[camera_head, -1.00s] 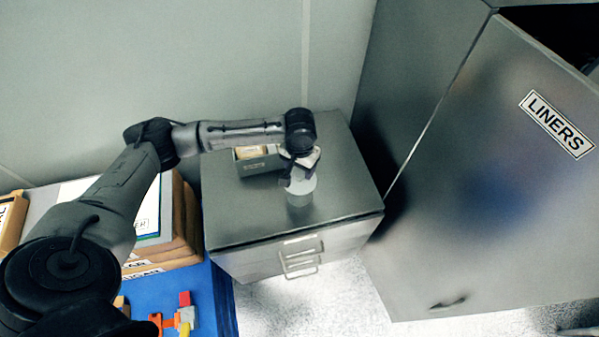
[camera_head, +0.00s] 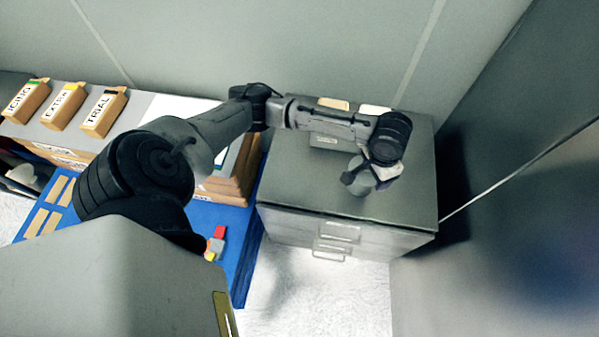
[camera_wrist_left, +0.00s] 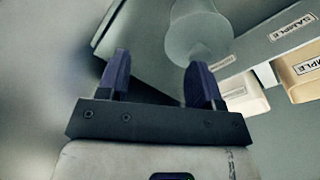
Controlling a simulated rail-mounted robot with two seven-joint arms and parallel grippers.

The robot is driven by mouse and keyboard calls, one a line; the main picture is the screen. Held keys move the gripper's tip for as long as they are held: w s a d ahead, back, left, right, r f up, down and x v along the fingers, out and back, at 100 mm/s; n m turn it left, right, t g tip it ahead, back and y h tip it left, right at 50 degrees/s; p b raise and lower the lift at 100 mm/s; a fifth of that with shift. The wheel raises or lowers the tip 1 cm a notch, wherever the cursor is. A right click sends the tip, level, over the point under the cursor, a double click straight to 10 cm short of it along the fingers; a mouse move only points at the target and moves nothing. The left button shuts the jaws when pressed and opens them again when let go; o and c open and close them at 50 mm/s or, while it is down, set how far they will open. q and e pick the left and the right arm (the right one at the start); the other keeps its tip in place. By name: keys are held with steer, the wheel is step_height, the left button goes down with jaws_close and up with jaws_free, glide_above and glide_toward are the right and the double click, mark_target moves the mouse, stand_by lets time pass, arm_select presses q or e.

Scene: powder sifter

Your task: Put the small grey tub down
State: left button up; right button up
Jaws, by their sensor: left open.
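The small grey tub (camera_head: 363,186) is on the top of the grey drawer cabinet (camera_head: 300,185), right of the middle. It is partly hidden under my left gripper (camera_head: 366,176). In the left wrist view the tub (camera_wrist_left: 198,32) is a pale cylinder, just past the tip of the right-hand finger. My left gripper (camera_wrist_left: 158,72) is open there, with its two dark fingers apart and nothing seen clamped between them. Whether a finger touches the tub I cannot tell. My right gripper is not in view.
A grey box (camera_head: 322,140) with sample packets stands at the back of the cabinet top; packets labelled SAMPLE (camera_wrist_left: 300,65) show in the wrist view. A blue table (camera_head: 232,222) with boxes stands left. A tall metal cabinet (camera_head: 520,230) is close on the right.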

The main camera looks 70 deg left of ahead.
arm_select(q)
steer(key=s+d+f+m+t, duration=0.1)
steer(key=s+d+f, duration=0.3)
steer(key=s, duration=0.4)
steer(key=s+d+f+m+t+h, duration=0.1)
steer(key=s+d+f, duration=0.3)
steer(key=s, duration=0.5)
steer(key=shift+d+f+m+t+h, duration=0.35)
steer(key=shift+d+m+t, duration=0.15)
steer(key=shift+d, duration=0.3)
steer(key=shift+o, duration=0.5)
steer(key=s+a+y, duration=0.2)
steer(key=s+a, duration=0.1)
steer(key=s, duration=0.3)
steer(key=shift+s+a+f+n, duration=0.15)
steer(key=shift+s+a+n, duration=0.15)
